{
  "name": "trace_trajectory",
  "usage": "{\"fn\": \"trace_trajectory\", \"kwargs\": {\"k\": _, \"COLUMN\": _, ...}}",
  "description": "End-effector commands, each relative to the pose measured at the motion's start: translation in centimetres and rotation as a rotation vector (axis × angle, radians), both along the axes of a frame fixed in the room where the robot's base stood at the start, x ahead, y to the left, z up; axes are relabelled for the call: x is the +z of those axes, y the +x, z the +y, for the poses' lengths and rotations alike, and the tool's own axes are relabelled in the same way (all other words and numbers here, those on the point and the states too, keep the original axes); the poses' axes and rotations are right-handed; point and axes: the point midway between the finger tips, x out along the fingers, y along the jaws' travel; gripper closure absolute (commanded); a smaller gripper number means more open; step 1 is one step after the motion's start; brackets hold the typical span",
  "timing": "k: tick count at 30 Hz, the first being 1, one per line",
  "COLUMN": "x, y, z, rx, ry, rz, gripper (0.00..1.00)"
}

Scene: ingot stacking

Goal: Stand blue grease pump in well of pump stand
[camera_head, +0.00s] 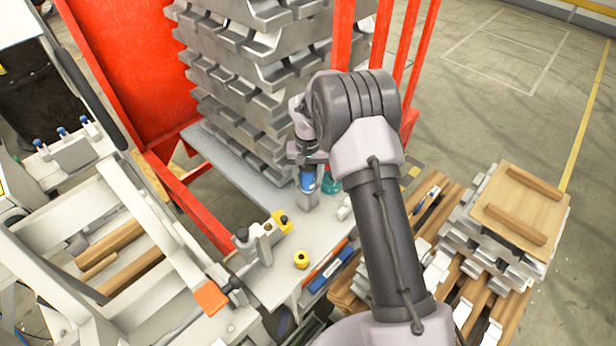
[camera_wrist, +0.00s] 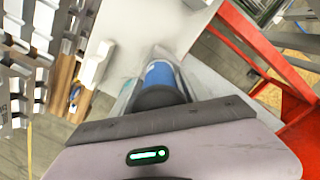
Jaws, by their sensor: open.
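The blue grease pump (camera_head: 307,181) is upright at the bench's far side, below my wrist. A grey block-like part (camera_head: 306,200) shows at its lower end; I cannot tell whether this is the pump stand or whether the pump sits in a well. My gripper (camera_head: 312,172) is open and close over the pump, partly hidden by my arm. In the wrist view the pump (camera_wrist: 160,76) is straight ahead, its blue body beyond a dark end, with grey surfaces close beside it. Contact with the fingers cannot be made out.
Stacked grey ingots (camera_head: 245,85) rise behind the bench (camera_head: 275,285), beside a red frame (camera_head: 140,70). A grey fixture with a yellow part (camera_head: 258,242) and a yellow cylinder (camera_head: 301,259) stand nearer. A pallet with ingots and a wooden board (camera_head: 520,205) is at right.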

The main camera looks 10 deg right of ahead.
Motion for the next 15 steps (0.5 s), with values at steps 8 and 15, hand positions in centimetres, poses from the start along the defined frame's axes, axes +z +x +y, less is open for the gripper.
{"fn": "trace_trajectory", "kwargs": {"k": 8, "x": 0.95, "y": 0.00, "z": 0.00, "rx": 0.000, "ry": 0.000, "rz": 0.000, "gripper": 0.47}}
{"fn": "trace_trajectory", "kwargs": {"k": 15, "x": 0.92, "y": 0.00, "z": 0.00, "rx": 0.000, "ry": 0.000, "rz": 0.000, "gripper": 0.22}}
